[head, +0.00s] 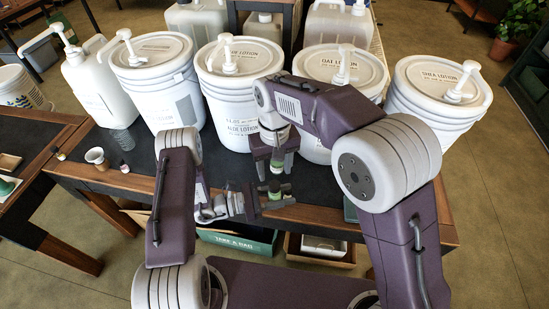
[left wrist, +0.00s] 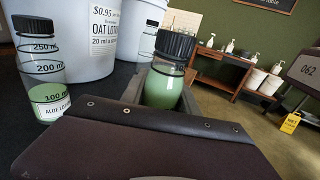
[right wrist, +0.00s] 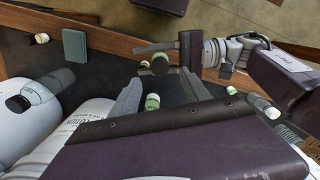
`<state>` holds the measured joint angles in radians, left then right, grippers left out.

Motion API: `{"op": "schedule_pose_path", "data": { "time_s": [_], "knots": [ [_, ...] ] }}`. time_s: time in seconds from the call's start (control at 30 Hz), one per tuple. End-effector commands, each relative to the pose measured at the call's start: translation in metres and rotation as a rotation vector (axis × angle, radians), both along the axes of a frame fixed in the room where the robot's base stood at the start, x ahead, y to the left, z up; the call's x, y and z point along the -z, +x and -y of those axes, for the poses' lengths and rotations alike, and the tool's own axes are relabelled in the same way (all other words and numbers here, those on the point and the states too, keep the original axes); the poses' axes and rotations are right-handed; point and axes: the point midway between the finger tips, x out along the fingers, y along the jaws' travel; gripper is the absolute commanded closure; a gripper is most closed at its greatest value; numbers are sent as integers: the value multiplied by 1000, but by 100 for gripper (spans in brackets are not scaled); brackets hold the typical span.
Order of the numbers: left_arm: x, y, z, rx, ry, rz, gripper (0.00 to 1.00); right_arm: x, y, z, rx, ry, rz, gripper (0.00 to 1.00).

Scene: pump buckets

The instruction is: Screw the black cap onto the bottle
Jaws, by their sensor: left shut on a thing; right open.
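A clear bottle of green lotion (head: 275,190) sits between the jaws of my left gripper (head: 262,200), near the table's front edge. In the left wrist view a ribbed black cap (left wrist: 175,46) sits on top of this bottle; I cannot tell how tight it is. In the right wrist view the dark cap (right wrist: 160,64) shows just beyond the right fingertips. A second bottle (left wrist: 45,85), marked aloe lotion and black-capped, stands to the left in the left wrist view. My right gripper (head: 272,150) is open, pointing down close to this second bottle; the exact gap is unclear.
Large white pump buckets (head: 240,90) line the back of the table (head: 130,150). A small funnel-like cup (head: 97,157) and small bottles (head: 123,167) stand at the left. A green block (right wrist: 75,45) lies near the front edge.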

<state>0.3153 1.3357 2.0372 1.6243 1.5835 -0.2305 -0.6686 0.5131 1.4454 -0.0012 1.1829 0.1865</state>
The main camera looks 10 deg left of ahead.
Motion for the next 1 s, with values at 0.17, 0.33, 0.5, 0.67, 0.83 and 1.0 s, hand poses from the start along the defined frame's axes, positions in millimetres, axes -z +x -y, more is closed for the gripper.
{"op": "schedule_pose_path", "data": {
  "time_s": [0.17, 0.33, 0.5, 0.67, 0.83, 1.0],
  "knots": [
    [0, 0, 0, 0, 0, 0, 100, -37, 1, -1, 0, 2, 2, 45],
    [0, 0, 0, 0, -1, 0, 100, -55, 0, 0, 0, 0, 1, 45],
    [0, 0, 0, 0, 0, 0, 100, -59, 0, 0, 0, 0, -1, 45],
    [0, 0, 0, 0, 0, 0, 100, -59, 0, 0, 0, 0, -1, 45],
    [0, 0, 0, 0, 0, 0, 100, -59, 0, 0, 0, 0, -1, 45],
    [0, 0, 0, 0, 0, 0, 100, -57, 1, 3, 6, 0, -1, 45]
  ]
}}
